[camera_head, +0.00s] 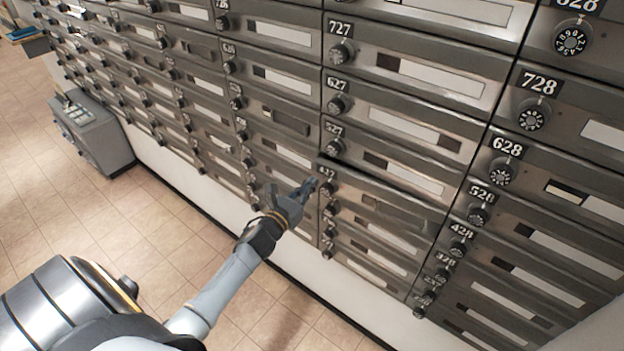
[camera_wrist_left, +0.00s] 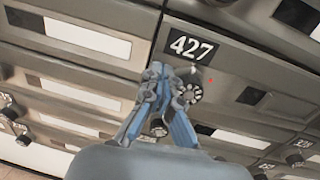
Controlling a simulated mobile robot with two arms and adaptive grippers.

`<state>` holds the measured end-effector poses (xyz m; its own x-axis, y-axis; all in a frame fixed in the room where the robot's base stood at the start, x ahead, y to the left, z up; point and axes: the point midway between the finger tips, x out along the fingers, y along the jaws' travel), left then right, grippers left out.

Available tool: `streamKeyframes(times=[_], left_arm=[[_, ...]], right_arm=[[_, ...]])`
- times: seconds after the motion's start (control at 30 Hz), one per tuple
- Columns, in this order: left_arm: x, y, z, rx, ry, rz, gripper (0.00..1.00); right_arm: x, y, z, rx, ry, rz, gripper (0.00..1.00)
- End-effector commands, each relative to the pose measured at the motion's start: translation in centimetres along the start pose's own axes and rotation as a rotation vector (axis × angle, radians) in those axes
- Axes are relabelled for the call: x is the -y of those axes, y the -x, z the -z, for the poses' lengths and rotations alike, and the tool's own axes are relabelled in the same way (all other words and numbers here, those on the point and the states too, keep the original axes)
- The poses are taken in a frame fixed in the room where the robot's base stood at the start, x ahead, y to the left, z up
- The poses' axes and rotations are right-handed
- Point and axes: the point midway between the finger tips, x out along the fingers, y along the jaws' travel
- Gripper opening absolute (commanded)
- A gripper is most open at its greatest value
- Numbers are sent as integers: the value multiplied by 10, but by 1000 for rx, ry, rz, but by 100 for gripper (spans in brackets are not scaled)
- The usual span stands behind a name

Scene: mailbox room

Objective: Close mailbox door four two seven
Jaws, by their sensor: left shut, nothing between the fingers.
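Mailbox door 427 (camera_head: 385,206) is a grey metal door in the column below 527 and 627. A dark gap runs along its top edge, and it looks slightly ajar with the top edge standing out from its neighbours. In the left wrist view its black number plate 427 (camera_wrist_left: 190,47) and round dial (camera_wrist_left: 190,93) are close. My left gripper (camera_head: 308,187) is shut and empty at the left edge of this door, beside the dial. In the wrist view the fingertips (camera_wrist_left: 168,78) overlap the dial's left side; I cannot tell whether they touch. My right gripper is out of view.
Other mailbox doors with dials surround it, including door 527 (camera_head: 402,172) above and door 428 (camera_head: 520,262) to the right. A grey box-like unit (camera_head: 92,130) stands on the floor at far left. The tiled floor (camera_head: 150,230) is open in front.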

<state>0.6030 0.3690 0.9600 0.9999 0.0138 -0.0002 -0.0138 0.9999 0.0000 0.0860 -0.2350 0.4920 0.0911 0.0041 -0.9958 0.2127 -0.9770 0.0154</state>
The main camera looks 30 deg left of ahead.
Motion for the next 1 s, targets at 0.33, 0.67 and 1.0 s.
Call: streamKeyframes(times=[0.33,0.67,1.0], left_arm=[[0,-12,1,0,0,1,0],[1,-24,2,6,-4,34,0],[-2,-53,1,0,-2,121,0]], right_arm=[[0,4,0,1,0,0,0],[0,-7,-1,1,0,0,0],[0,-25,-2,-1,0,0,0]])
